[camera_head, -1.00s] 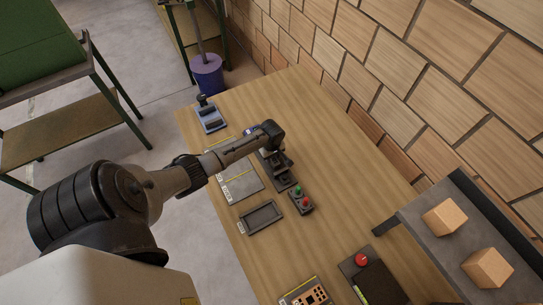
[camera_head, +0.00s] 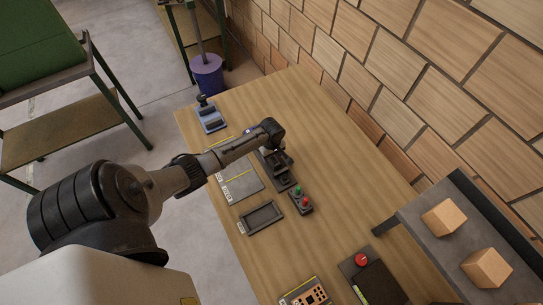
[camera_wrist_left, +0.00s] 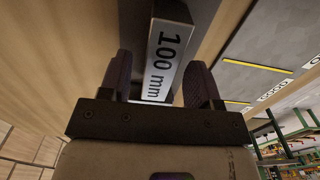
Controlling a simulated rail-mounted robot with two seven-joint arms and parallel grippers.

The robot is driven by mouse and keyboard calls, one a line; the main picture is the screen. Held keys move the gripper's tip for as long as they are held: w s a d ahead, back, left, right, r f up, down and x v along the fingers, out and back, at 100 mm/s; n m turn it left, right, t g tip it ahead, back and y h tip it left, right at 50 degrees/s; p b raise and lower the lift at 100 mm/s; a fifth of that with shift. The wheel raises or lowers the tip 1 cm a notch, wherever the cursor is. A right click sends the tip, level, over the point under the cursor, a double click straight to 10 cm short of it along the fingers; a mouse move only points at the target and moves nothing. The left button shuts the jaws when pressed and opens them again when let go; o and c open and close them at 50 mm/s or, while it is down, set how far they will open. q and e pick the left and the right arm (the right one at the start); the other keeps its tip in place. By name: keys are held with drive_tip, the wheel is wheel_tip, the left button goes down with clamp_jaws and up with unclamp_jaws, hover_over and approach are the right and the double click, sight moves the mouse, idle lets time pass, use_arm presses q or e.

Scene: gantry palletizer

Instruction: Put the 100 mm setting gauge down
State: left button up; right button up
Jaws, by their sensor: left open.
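The 100 mm setting gauge (camera_wrist_left: 166,55) is a pale metal block with "100 mm" in black, seen in the left wrist view. It lies between the two dark fingers of my left gripper (camera_wrist_left: 160,80), which is open, with a visible gap beside each finger. A dark strip lies under or behind the gauge; I cannot tell whether they touch. In the head view my left gripper (camera_head: 274,156) is low over a dark fixture (camera_head: 284,180) on the wooden bench (camera_head: 320,130). The gauge cannot be made out there. My right gripper is not in view.
Beside the fixture are a grey mat (camera_head: 240,184) with a yellow line, an empty dark tray (camera_head: 261,217) and a button box (camera_head: 301,201). A blue device (camera_head: 211,117) stands at the far end. A grey shelf (camera_head: 450,240) holds cardboard boxes.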

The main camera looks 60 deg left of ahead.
use_arm(q)
wheel_tip(320, 180, up, 10)
drive_tip(key=p, duration=0.1)
drive_tip(key=s+d+f+m+t, duration=0.1)
drive_tip(key=s+d+m, duration=0.4)
drive_tip(key=d, duration=0.3)
drive_tip(key=s+d+f+m, duration=0.1)
drive_tip(key=s+d+m, duration=0.45)
drive_tip(key=d, duration=0.25)
drive_tip(key=s+d+r+m+t, duration=0.2)
drive_tip(key=s+d+r+m, duration=0.5)
drive_tip(key=s+d+m, duration=0.2)
drive_tip(key=shift+s+d+r+t, duration=0.3)
drive_tip(key=shift+s+d+r, duration=0.1)
drive_tip(key=shift+d, duration=0.55)
drive_tip(key=shift+w+m, duration=0.1)
drive_tip(key=shift+m, duration=0.15)
